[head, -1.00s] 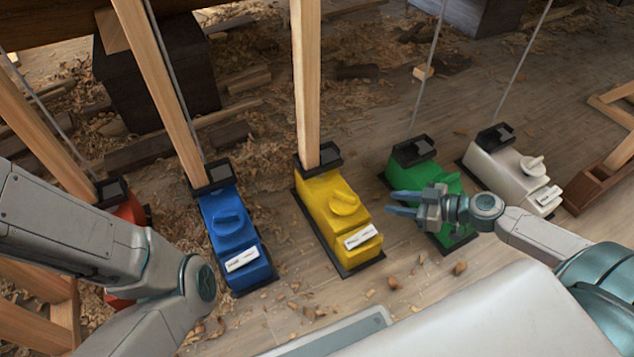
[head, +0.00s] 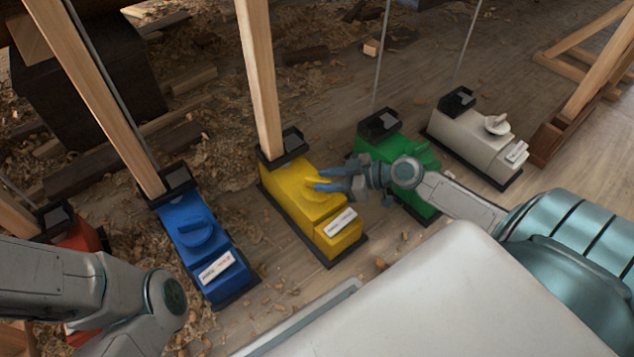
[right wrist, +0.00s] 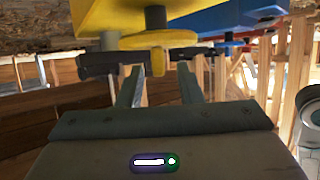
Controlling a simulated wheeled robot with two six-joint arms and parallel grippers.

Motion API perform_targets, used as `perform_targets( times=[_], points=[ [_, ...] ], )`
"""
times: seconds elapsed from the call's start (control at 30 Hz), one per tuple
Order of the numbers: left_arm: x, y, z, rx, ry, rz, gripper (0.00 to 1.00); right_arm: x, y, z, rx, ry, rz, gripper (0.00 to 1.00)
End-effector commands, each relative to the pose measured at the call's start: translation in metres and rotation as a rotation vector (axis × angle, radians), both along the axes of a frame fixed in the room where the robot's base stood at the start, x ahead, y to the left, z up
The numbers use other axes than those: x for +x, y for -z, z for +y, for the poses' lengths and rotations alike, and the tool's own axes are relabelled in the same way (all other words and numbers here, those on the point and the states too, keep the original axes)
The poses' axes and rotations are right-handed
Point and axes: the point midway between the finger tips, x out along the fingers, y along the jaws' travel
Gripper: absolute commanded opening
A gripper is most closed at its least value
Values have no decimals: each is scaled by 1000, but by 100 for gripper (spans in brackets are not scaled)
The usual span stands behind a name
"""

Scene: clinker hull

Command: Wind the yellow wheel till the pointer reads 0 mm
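The yellow jack (head: 285,196) stands on a dark base on the floor, with a wooden post rising from its black head. Its yellow wheel (head: 313,194) is on top, partly covered by the fingers of my right gripper (head: 318,180). That gripper is open, with its fingertips at the wheel; I cannot tell whether they touch it. My left gripper is out of view.
A blue jack (head: 196,242) stands left of the yellow one, with a red jack (head: 84,236) farther left. A green jack (head: 385,151) is close behind my right gripper, and a white jack (head: 470,140) is to its right. Shavings litter the floor.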

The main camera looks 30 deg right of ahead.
Motion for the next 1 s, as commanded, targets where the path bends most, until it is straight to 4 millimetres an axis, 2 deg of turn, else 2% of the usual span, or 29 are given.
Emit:
perform_targets(
  times=[0.03, 0.2, 0.6, 0.77, 0.8, 1.0],
  points=[
    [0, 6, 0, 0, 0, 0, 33, 6, 5, 5, 2, 1, -3, 33],
    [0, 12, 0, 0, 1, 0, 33, 16, 10, 14, 2, 1, -2, 33],
    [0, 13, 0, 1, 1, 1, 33, 20, 11, 18, -1, 0, 1, 33],
    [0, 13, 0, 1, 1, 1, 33, 20, 11, 18, -1, 0, 1, 3],
    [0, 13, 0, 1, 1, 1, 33, 20, 11, 18, -1, 0, 1, 0],
    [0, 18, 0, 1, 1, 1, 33, 20, 13, 18, -2, -10, 0, 0]
  ],
)
